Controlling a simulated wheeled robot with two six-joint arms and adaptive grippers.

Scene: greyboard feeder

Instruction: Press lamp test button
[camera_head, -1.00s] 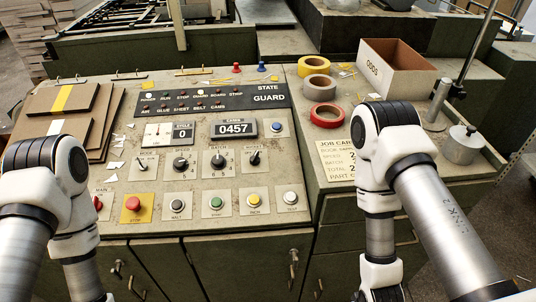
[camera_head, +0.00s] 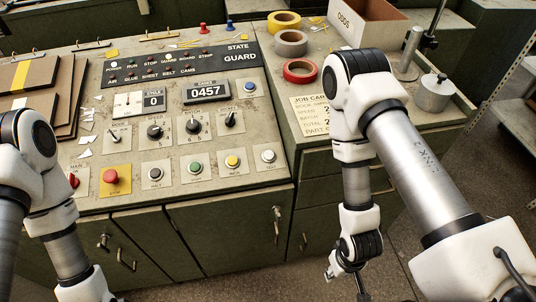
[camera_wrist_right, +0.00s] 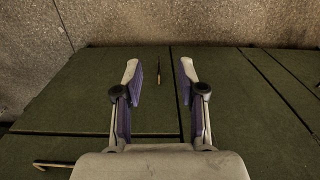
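The control panel (camera_head: 190,130) shows a row of push buttons along its lower edge. The white round button (camera_head: 268,156) at the right end has a small label that seems to read TEST. My right gripper hangs low, in front of the cabinet and below the panel. In the right wrist view its two fingers are spread open and empty (camera_wrist_right: 160,72), facing the green cabinet doors. It is apart from every button. My left arm (camera_head: 45,200) comes in at the left, but its gripper is out of the frame.
Beside the white button are a yellow button (camera_head: 232,161), a green button (camera_head: 195,167) and a red stop button (camera_head: 110,176). Tape rolls (camera_head: 300,70), an open box (camera_head: 365,22) and a metal pot (camera_head: 434,93) stand at the right. Door handles (camera_head: 277,220) stick out below the panel.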

